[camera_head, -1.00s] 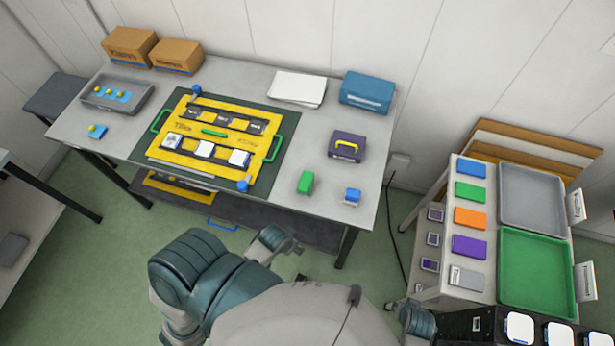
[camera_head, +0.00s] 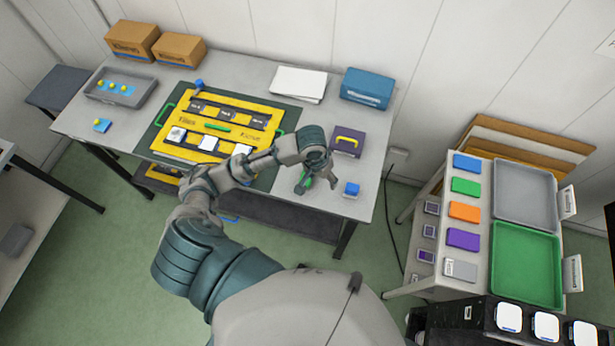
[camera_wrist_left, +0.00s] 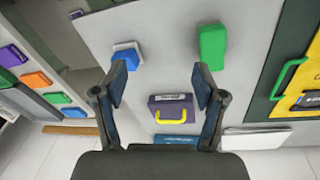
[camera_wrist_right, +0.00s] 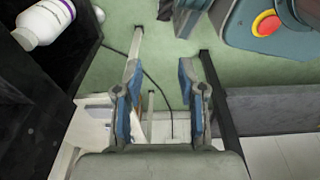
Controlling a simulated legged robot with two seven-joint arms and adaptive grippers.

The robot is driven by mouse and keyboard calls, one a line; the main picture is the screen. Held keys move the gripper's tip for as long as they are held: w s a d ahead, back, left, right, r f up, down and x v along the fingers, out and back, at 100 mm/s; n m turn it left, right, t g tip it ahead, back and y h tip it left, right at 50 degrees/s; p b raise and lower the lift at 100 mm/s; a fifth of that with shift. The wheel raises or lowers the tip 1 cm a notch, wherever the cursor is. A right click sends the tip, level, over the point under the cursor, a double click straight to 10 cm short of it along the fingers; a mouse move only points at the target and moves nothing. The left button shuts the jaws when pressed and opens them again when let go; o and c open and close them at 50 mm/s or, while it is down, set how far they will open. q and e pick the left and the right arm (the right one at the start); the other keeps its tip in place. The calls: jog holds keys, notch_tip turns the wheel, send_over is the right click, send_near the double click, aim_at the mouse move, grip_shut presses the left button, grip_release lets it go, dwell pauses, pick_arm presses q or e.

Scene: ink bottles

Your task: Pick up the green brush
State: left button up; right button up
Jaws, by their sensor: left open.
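The green brush (camera_head: 307,182) is on the grey table near its front right, partly hidden by my left gripper in the head view. In the left wrist view the brush (camera_wrist_left: 212,46) shows whole as a green block, just beyond and to the right of the right-hand fingertip. My left gripper (camera_head: 318,186) is open and empty above the table, its fingers wide apart in the left wrist view (camera_wrist_left: 160,76). I cannot tell its exact height above the brush. My right gripper (camera_wrist_right: 158,66) is open and empty, away from the table.
A blue-and-white block (camera_head: 351,189) sits right of the brush. A purple case (camera_head: 347,146) with a yellow handle stands behind it. The yellow frame (camera_head: 170,148) on a dark mat lies left. A side cart (camera_head: 470,190) with coloured blocks and trays stands right.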

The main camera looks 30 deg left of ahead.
pick_arm(q)
jog(key=w+a+r+n+g+y, duration=0.1)
jog(key=w+a+r+n, duration=0.2)
jog(key=a+r, duration=0.35)
jog(key=f, duration=1.1)
jog(key=shift+s+a+f, duration=0.1)
jog(key=shift+a, duration=0.1)
jog(key=shift+a+f, duration=0.15)
jog(key=shift+f, duration=0.45)
jog(key=f, duration=0.5)
jog(key=shift+w, duration=0.2)
jog(key=shift+r, duration=0.1)
jog(key=c, duration=1.2)
jog(key=shift+c, duration=0.3)
pick_arm(e)
jog(key=s+d+f, duration=0.1)
jog(key=s+f, duration=0.4)
jog(key=s, duration=0.5)
jog(key=shift+d+f+g, duration=0.3)
jog(key=shift+d+f, duration=0.1)
